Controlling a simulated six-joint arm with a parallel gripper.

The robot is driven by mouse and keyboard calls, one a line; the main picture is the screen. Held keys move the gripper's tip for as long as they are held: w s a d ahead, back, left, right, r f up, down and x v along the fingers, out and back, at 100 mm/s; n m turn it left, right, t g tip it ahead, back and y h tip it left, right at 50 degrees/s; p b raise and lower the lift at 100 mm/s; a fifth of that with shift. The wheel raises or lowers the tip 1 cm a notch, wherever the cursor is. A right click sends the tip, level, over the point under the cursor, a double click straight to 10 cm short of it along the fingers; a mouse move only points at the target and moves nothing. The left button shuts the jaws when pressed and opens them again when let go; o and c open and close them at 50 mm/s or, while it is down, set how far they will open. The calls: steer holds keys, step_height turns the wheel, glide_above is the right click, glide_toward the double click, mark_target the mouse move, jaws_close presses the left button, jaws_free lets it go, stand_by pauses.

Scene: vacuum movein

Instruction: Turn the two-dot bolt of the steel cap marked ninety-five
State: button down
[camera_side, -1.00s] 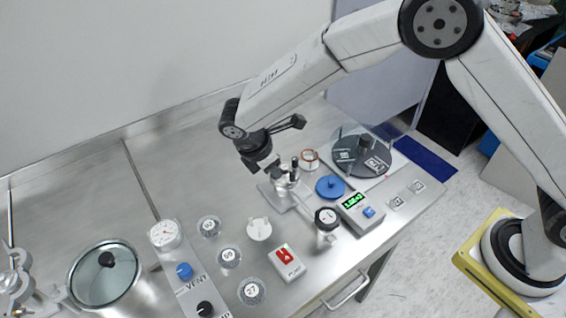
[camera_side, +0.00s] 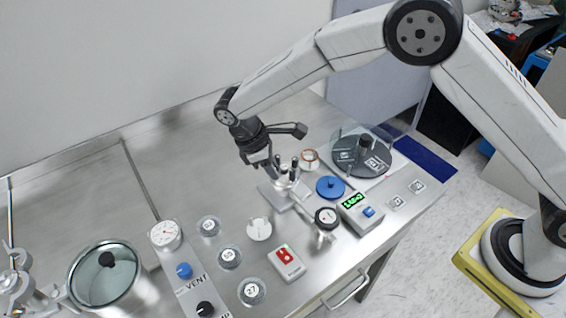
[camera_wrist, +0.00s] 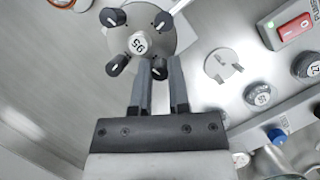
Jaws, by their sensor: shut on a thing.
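The steel cap (camera_wrist: 139,40) marked 95 shows in the wrist view, with black bolt heads around its rim. In the side view the cap (camera_side: 287,181) sits on a metal fitting near the bench middle. My gripper (camera_side: 273,172) reaches down at the cap's left side. In the wrist view its two fingers are shut on the near bolt (camera_wrist: 159,70), one on each side. White marks show on the bolts, but I cannot read the held bolt's dots.
A blue lid (camera_side: 330,187), a black-handled valve (camera_side: 326,218) and a gauge readout box (camera_side: 361,212) stand right of the cap. The bench's back left is clear.

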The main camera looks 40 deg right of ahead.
steer(key=shift+a, duration=0.1)
steer(key=c, duration=0.6)
jaws_free()
steer(key=v, duration=0.8)
steer(key=shift+f, duration=0.1)
steer(key=shift+c, duration=1.3)
steer(key=shift+s, duration=0.1)
